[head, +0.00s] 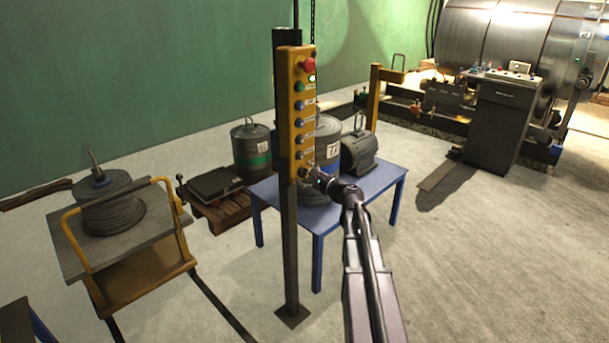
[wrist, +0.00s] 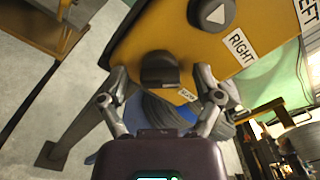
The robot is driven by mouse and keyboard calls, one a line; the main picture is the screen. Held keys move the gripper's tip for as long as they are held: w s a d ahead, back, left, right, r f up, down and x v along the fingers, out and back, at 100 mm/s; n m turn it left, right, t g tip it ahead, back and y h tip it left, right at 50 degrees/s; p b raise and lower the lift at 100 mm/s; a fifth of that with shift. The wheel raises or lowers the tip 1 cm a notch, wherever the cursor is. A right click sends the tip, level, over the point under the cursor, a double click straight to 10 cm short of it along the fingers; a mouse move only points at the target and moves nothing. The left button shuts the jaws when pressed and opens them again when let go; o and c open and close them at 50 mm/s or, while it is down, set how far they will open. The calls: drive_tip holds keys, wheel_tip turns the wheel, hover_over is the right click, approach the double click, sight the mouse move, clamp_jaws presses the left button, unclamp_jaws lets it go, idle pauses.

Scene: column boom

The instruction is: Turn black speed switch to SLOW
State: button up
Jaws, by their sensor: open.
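The yellow control box (head: 296,115) is fixed to a dark upright post. It has a red button at the top and several round buttons below. The black speed switch (wrist: 158,70) sits near the lower end of the box in the wrist view. A small white label beside it is too small to read surely. My gripper (wrist: 162,84) is open, with one finger on each side of the switch. From the wrist view I cannot tell whether the fingers touch it. In the head view my gripper (head: 312,176) is at the box's lower end and hides the switch.
A round button with an arrow (wrist: 211,12) and a RIGHT label (wrist: 240,47) are close above the switch. A blue table (head: 375,186) with drums and a motor stands behind the post. A cart with a cable reel (head: 107,203) stands at left.

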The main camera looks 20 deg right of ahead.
drive_tip(key=shift+w, duration=0.1)
drive_tip(key=c, duration=1.1)
drive_tip(key=shift+a, duration=0.25)
drive_tip(key=shift+c, duration=0.2)
drive_tip(key=shift+d, duration=0.15)
drive_tip(key=shift+m, duration=0.4)
drive_tip(key=m, duration=0.5)
drive_tip(key=shift+d, duration=0.1)
drive_tip(key=m, duration=0.6)
